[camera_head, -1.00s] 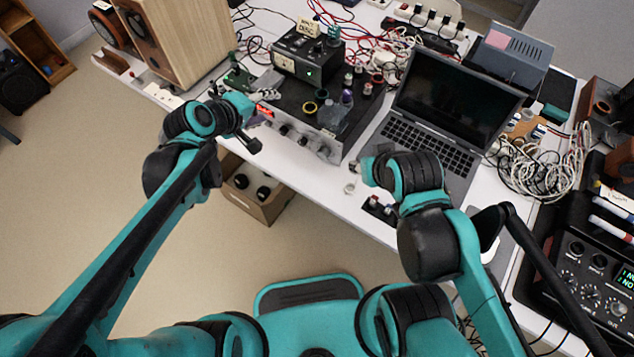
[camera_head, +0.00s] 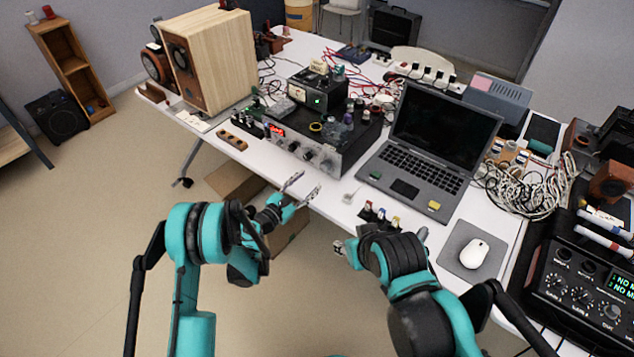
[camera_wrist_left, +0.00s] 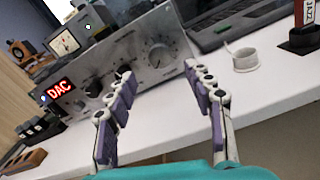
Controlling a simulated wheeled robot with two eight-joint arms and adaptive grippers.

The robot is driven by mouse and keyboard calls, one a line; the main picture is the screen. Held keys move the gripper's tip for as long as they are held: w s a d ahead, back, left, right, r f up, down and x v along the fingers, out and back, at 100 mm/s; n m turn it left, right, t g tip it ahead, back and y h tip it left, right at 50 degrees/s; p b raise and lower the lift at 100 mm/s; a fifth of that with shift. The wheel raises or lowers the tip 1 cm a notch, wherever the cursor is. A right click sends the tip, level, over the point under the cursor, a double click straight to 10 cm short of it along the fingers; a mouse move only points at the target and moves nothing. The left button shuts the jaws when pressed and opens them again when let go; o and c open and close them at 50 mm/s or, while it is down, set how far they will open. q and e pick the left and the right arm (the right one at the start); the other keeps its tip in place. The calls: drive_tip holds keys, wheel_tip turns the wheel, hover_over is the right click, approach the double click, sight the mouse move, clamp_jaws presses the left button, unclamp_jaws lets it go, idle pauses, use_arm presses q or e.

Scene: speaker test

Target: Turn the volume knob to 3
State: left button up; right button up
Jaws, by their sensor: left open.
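The volume knob looks to be the large silver knob (camera_wrist_left: 160,56) with a printed scale, at the right of the silver front panel (camera_wrist_left: 130,50) in the left wrist view. In the head view this knob (camera_head: 328,166) is small; its setting is too small to read in either view. The panel belongs to a black amplifier (camera_head: 350,145) with a red lit display. My left gripper (camera_head: 301,189) is open and empty in front of the panel, apart from the knob. In the left wrist view, its fingers (camera_wrist_left: 158,74) stand either side of the knob. My right gripper (camera_head: 340,248) is partly hidden by its own wrist.
A laptop (camera_head: 430,140) stands open right of the amplifier. A wooden speaker (camera_head: 210,60) stands at the left. A mouse (camera_head: 474,254) lies at the right.

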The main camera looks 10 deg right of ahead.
sight(323, 169)
use_arm(q)
drive_tip(key=shift+w+d+f, duration=0.15)
drive_tip(key=shift+d+f, duration=0.05)
drive_tip(key=shift+d, duration=0.05)
drive_tip(key=b+x, duration=0.2)
drive_tip(key=x, duration=0.4)
drive_tip(key=shift+w+d, duration=0.4)
drive_tip(key=shift+d, duration=0.05)
drive_tip(key=c, duration=1.2)
